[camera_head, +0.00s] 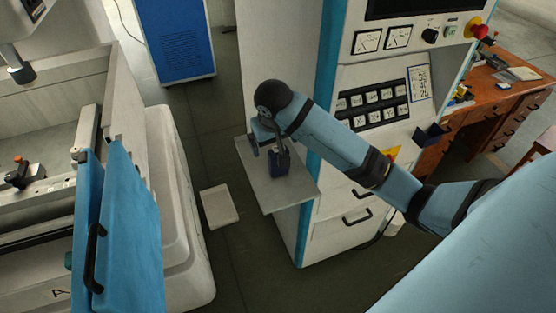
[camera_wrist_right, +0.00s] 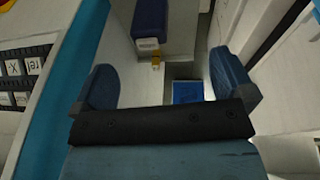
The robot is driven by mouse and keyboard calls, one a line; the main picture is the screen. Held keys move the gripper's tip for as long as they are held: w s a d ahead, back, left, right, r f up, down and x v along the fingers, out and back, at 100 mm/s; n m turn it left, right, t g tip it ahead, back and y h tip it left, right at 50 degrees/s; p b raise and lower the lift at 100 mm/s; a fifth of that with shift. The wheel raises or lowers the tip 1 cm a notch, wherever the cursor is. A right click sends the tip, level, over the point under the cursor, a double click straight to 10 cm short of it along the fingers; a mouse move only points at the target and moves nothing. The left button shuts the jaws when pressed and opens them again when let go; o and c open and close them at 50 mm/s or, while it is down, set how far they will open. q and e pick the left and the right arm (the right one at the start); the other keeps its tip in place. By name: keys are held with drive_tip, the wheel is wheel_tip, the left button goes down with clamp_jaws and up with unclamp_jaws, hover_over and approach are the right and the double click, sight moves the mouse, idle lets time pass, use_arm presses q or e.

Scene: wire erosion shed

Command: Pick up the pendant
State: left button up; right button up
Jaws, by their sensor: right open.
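The pendant looks to be the dark blue box with a pale labelled end in the right wrist view (camera_wrist_right: 150,22). It sits ahead of the fingers, apart from them, with a small yellow part by its end. In the head view a dark blue block (camera_head: 279,167) shows low at the gripper, over the grey shelf (camera_head: 290,193); I take it for the pendant, partly hidden by the hand. My right gripper (camera_head: 268,146) is over the shelf. In the wrist view its two fingers (camera_wrist_right: 166,84) are spread wide with nothing between them. My left gripper is not in view.
The shelf juts from a white control cabinet (camera_head: 335,225) with buttons and gauges. A white machine with a blue door (camera_head: 130,235) stands at left, a blue cabinet (camera_head: 176,40) behind. A pale slab (camera_head: 219,206) lies on the floor. A wooden desk (camera_head: 500,100) is at right.

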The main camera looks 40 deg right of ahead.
wheel_tip(320, 180, up, 3)
drive_tip(key=w+d+m, duration=0.1)
drive_tip(key=w+d, duration=0.1)
drive_tip(key=shift+h, duration=0.3)
drive_tip(key=b+x, duration=0.1)
drive_tip(key=x, duration=0.7)
drive_tip(key=shift+w+d+r, duration=0.1)
drive_tip(key=p+x, duration=0.1)
drive_tip(key=x, duration=0.4)
drive_tip(key=shift+w, duration=0.2)
drive_tip(key=shift+f, duration=0.45)
drive_tip(key=c, duration=0.5)
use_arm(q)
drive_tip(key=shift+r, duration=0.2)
use_arm(e)
drive_tip(key=shift+r, duration=0.1)
drive_tip(key=c, duration=1)
